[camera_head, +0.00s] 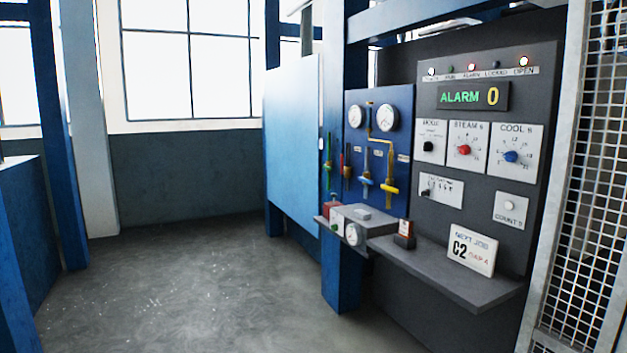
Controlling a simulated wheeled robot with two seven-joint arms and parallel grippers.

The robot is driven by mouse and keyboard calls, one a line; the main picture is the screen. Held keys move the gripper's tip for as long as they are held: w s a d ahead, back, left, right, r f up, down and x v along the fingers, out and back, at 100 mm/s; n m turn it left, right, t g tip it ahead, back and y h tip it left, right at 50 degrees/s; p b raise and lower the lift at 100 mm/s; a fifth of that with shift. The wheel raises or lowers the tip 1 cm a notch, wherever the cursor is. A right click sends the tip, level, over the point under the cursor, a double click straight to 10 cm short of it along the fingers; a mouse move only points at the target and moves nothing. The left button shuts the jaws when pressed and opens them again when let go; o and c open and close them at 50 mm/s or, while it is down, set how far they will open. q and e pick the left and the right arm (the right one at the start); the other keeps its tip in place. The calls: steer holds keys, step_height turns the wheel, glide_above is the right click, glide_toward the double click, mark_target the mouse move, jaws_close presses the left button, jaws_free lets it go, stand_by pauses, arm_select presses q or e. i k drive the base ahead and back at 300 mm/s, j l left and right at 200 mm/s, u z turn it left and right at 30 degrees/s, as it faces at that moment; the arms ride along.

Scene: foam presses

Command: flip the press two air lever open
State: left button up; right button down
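A blue valve panel (379,206) stands at the middle right, left of the grey control panel. It carries two round white gauges (388,117) at its top. Neither of my grippers is in view.
The grey control panel (477,210) shows "ALARM 0", knobs and lit lamps. A shelf (470,288) juts out below, with a grey box (364,220) and a "NEXT JOB C2" card (472,250). A mesh fence (590,190) stands at right. The floor at left is clear.

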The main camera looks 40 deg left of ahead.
mark_target(362, 178)
steer(key=i+j+u, duration=0.25)
steer(key=i+j, duration=0.2)
steer(key=i+j+u, duration=0.25)
steer(key=i+j, duration=0.2)
steer(key=i+j+u, duration=0.2)
steer(key=i, duration=0.4)
steer(key=i+j, duration=0.35)
steer(key=i, duration=0.15)
steer(key=i+j, duration=0.35)
steer(key=i+u, duration=0.05)
steer(key=i, duration=0.05)
